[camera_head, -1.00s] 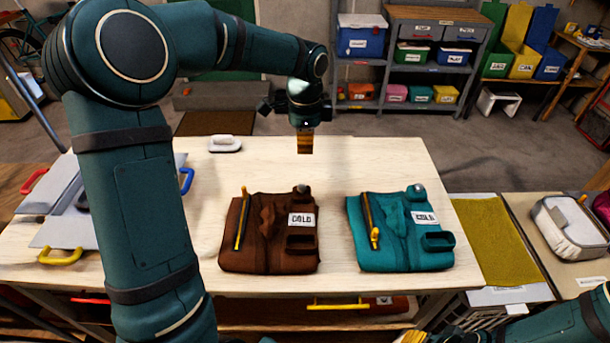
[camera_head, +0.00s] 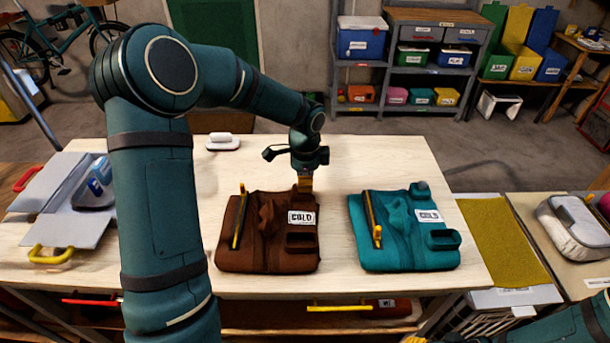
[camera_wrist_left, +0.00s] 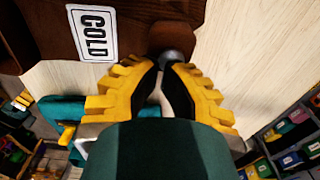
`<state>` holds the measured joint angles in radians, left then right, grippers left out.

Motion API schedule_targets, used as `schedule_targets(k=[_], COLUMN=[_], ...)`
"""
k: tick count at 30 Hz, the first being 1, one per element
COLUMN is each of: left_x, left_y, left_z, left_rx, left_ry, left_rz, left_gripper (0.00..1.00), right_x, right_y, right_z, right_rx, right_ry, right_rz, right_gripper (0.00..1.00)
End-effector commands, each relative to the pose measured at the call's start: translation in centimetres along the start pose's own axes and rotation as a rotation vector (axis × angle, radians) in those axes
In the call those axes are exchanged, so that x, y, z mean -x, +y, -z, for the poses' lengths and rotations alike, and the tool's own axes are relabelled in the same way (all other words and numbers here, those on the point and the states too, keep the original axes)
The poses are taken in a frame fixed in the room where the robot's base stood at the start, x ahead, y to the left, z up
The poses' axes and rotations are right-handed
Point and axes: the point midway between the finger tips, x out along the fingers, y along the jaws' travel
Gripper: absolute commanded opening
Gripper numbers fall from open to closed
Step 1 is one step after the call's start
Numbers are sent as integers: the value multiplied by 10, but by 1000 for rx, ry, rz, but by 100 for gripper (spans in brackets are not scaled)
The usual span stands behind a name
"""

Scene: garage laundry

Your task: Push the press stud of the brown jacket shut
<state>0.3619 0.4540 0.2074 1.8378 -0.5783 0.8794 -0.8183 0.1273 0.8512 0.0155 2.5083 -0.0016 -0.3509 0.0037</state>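The brown jacket (camera_head: 262,258) lies flat on the pale table, with a white COLD label (camera_head: 301,217) on its right side. My left gripper (camera_head: 305,189) points down at the jacket's top right corner and covers the press stud in the head view. The left wrist view shows the round grey press stud (camera_wrist_left: 172,57) on a brown tab, right at my fingertips (camera_wrist_left: 162,66). The tips are drawn together with nothing visible between them. I cannot tell whether they touch the stud. Of my right gripper (camera_head: 415,340), only a yellow bit shows at the bottom edge.
A teal jacket (camera_head: 405,258) with its own label lies close to the right. A yellow stick-like pull (camera_head: 239,217) lies on the brown jacket's left side.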

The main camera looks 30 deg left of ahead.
Motion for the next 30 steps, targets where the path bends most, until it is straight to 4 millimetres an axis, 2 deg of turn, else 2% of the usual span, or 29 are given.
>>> schedule_targets(k=[10, 17, 26, 30], left_x=[-2, -23, -23, -14], left_y=[0, 1, 2, 3], left_z=[0, 0, 0, 3], left_rx=[0, -2, -2, -2], left_ry=[-1, -1, -3, -2], left_rz=[0, -4, -10, -9], left_gripper=[0, 0, 0, 0], right_x=[0, -6, -4, 2], right_y=[0, 2, 2, -1], right_z=[0, 1, 1, 0], right_rx=[0, 0, 0, 0], right_ry=[1, 3, 3, 1], right_rz=[0, 0, 0, 0], right_gripper=[47, 47, 47, 47])
